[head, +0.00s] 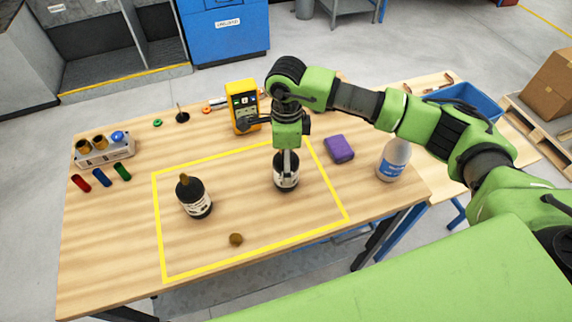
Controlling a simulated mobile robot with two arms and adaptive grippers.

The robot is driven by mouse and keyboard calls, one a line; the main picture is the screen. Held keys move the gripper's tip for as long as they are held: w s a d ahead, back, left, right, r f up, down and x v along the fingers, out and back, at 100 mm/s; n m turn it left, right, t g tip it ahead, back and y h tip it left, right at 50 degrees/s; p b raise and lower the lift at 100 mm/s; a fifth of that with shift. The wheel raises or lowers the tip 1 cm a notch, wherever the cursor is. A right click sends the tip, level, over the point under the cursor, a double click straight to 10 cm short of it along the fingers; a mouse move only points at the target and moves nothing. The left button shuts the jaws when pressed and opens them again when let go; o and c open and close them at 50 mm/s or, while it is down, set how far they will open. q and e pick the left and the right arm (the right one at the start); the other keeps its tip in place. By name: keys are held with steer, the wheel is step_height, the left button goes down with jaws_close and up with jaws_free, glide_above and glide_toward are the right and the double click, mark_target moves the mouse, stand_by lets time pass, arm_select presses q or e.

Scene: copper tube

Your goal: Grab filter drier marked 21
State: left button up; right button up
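Two dark, bottle-shaped filter driers with pale labels stand inside a yellow rectangle marked on the wooden table (110,235). One filter drier (194,199) stands upright at the left of the rectangle, with a brown top. The other filter drier (287,182) is toward the right, under my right gripper (287,162). The number 21 cannot be read on either label. My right gripper points down, with its fingers at the top of the right-hand drier. Its fingers hide that top, and whether they grip it is unclear. My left gripper is out of view.
A small brown cap (236,239) lies near the rectangle's front edge. A white bottle (393,160) stands near the right edge. The rectangle's middle is clear.

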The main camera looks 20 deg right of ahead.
steer(key=shift+f, duration=0.65)
steer(key=c, duration=1.7)
steer(key=shift+o, duration=0.2)
steer(key=shift+r, duration=0.1)
steer(key=shift+w+r, duration=0.1)
